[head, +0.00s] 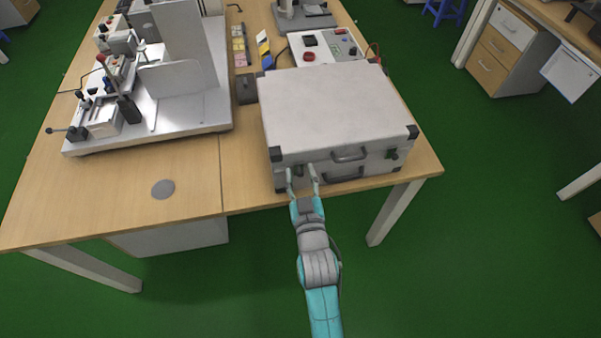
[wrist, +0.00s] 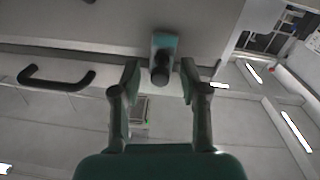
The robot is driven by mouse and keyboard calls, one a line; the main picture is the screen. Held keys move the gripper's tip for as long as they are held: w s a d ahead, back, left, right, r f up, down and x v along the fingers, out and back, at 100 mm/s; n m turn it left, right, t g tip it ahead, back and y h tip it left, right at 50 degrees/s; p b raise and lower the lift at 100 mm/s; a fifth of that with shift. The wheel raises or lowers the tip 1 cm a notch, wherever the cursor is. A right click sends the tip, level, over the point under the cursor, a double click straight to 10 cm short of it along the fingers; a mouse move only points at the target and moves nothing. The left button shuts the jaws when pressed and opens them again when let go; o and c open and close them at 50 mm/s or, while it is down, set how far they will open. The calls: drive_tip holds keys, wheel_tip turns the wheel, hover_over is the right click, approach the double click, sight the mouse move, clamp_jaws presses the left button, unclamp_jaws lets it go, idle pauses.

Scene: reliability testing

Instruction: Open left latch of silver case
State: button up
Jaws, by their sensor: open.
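The silver case (head: 330,105) lies flat on the table with its lid down, its front face near the table edge. The left latch (head: 299,170) is on the front, near the left corner. My gripper (head: 301,171) is open in front of it, one finger to each side. In the wrist view the latch (wrist: 162,58) is a green and dark piece between the tips of my open gripper (wrist: 160,78). I see gaps to both fingers there, so they look apart from it. The right latch (head: 392,154) is near the right corner.

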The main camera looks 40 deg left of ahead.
drive_tip(key=shift+w+a, duration=0.2)
clamp_jaws()
